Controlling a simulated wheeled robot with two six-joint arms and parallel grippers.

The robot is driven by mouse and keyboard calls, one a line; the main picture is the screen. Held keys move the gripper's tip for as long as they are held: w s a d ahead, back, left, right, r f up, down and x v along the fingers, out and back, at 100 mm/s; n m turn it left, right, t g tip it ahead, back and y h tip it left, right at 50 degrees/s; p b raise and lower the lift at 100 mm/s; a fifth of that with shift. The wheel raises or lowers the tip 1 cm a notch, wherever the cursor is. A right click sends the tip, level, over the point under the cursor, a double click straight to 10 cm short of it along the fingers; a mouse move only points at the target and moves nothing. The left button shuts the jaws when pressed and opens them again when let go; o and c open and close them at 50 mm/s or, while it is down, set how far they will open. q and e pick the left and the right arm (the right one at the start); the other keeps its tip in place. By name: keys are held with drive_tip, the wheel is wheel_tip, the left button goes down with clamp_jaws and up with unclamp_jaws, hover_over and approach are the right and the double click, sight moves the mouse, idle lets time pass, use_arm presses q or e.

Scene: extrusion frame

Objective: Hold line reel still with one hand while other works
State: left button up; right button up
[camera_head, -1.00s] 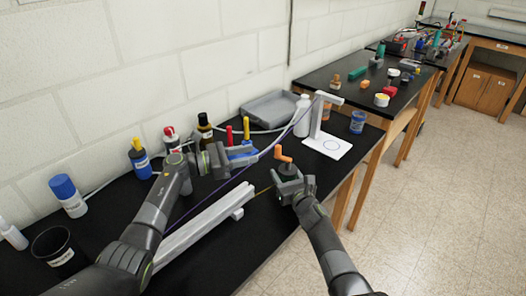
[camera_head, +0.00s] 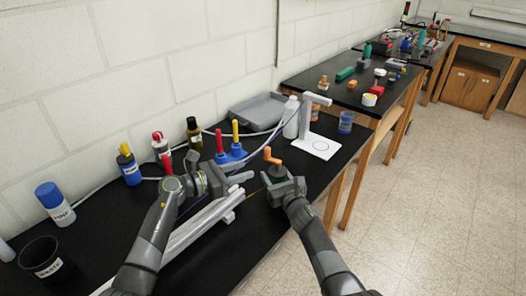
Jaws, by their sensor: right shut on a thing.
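The line reel is a small dark green piece with an orange crank handle (camera_head: 271,156) on top. It stands at the table's right front part, and its lower part is hidden by my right gripper (camera_head: 279,181). My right gripper is shut on the reel's body below the crank. My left gripper (camera_head: 240,183) is apart from the reel, to its left, above the far end of a pale extrusion bar (camera_head: 197,227). Its fingers point right towards the reel; whether they hold anything is too small to tell. A thin purple line runs near the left gripper.
A white stand (camera_head: 318,145) is behind the reel, with a white bottle (camera_head: 291,117) and a blue jar (camera_head: 346,121) beside it. A blue holder (camera_head: 232,153) with red and yellow handles, several bottles, a grey tray (camera_head: 264,111) and a black waste cup (camera_head: 45,258) line the wall.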

sight(265, 152)
use_arm(q)
drive_tip(key=w+d+r+n+t+y, duration=0.1)
drive_tip(key=w+d, duration=0.1)
drive_tip(key=w+d+n+t+y, duration=0.1)
drive_tip(key=w+d+t, duration=0.1)
drive_tip(key=d, duration=0.1)
drive_tip(key=w+d+r+n+t+y, duration=0.1)
drive_tip(key=w+d, duration=0.1)
drive_tip(key=shift+w+d+r+n+t, duration=0.25)
drive_tip(key=shift+w+r+n+t, duration=0.05)
drive_tip(key=shift+w+r, duration=0.05)
idle(0.6)
drive_tip(key=shift+c, duration=0.2)
clamp_jaws()
